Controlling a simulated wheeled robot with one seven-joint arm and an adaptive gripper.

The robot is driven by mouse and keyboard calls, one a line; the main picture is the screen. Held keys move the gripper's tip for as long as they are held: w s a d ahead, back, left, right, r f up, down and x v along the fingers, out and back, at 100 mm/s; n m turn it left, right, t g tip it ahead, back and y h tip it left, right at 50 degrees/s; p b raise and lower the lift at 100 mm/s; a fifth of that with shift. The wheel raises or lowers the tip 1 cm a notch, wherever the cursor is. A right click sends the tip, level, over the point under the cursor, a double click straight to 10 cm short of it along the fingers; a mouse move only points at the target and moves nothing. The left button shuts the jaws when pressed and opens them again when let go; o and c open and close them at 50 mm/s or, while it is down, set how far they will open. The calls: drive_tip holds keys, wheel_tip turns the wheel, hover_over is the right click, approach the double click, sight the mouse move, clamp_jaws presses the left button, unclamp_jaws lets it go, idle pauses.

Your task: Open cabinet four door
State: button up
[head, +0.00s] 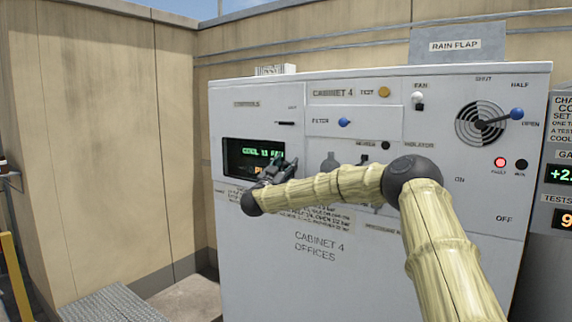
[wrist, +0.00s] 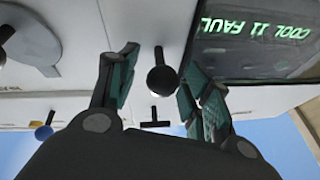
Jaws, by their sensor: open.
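Cabinet four (head: 300,275) is a large white metal cabinet facing me, lettered CABINET 4 OFFICES; its front panels look closed. Its controls panel (head: 252,120) at upper left holds a dark display (head: 240,155) with green text, partly hidden by my gripper. My gripper (head: 277,170) is in front of the display's right edge, its fingers spread. In the wrist view, a round black knob (wrist: 162,80) stands between the open fingers, beside the display (wrist: 255,40). I cannot tell whether the fingers touch it. My gripper hides this knob in the head view.
A filter panel with a blue knob (head: 344,122) is right of the controls panel. A round vent with a blue-tipped lever (head: 516,114) and a lit red lamp (head: 499,162) are farther right. A beige wall (head: 110,130) and metal grating (head: 110,304) are left.

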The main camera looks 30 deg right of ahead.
drive_tip(key=shift+w+a, duration=0.2)
drive_tip(key=shift+a, duration=0.05)
drive_tip(key=shift+c, duration=0.5)
drive_tip(key=c, duration=0.4)
drive_tip(key=shift+s+d, duration=0.2)
drive_tip(key=shift+d, duration=0.1)
clamp_jaws()
